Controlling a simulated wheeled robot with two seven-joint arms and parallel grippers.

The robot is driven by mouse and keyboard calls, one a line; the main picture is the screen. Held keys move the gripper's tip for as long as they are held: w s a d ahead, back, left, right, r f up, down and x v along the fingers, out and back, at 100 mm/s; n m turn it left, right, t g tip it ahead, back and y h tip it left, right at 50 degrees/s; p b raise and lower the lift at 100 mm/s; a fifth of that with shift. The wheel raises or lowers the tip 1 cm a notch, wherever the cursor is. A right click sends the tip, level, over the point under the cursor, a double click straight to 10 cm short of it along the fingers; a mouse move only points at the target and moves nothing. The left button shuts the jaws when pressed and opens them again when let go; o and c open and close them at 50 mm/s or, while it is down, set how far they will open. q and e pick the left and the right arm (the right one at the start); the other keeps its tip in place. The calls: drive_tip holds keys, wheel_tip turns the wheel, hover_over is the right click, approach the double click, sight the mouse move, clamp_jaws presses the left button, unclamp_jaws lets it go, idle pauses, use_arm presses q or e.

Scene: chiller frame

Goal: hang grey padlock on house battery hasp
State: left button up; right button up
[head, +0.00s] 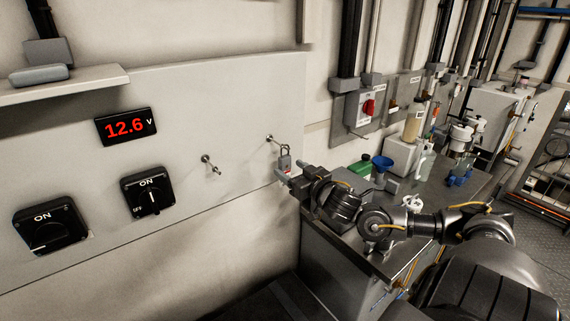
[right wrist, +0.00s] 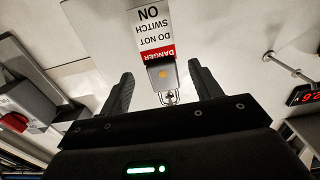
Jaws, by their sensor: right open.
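The grey padlock (head: 285,163) is upright at the end of a metal hasp (head: 271,138) on the pale wall panel. Its shackle appears looped on the hasp's outer end. In the right wrist view the padlock (right wrist: 162,76) is between my right gripper's fingers, with gaps at both sides. A red and white danger tag (right wrist: 152,30) is at the padlock's body. My right gripper (head: 289,171) is open around the padlock; its fingers also show in the wrist view (right wrist: 160,70). A second, empty hasp (head: 210,164) stands to the left. No readable label names either hasp. My left gripper is out of view.
Two black rotary switches (head: 147,192) (head: 50,226) and a voltage display (head: 126,126) are on the panel. A grey shelf (head: 75,87) juts out at upper left. A cluttered bench (head: 440,176) with a funnel and bottles stands at right. The space before the panel's left part is clear.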

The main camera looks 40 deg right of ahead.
sight(287, 169)
drive_tip(key=shift+w+p, duration=0.35)
drive_tip(key=shift+w, duration=0.2)
drive_tip(key=w, duration=0.1)
drive_tip(key=w+p, duration=0.1)
drive_tip(key=w, duration=0.2)
drive_tip(key=shift+w+d+f, duration=0.1)
drive_tip(key=shift+d+f, duration=0.05)
drive_tip(key=shift+f, duration=0.2)
drive_tip(key=c, duration=1.2)
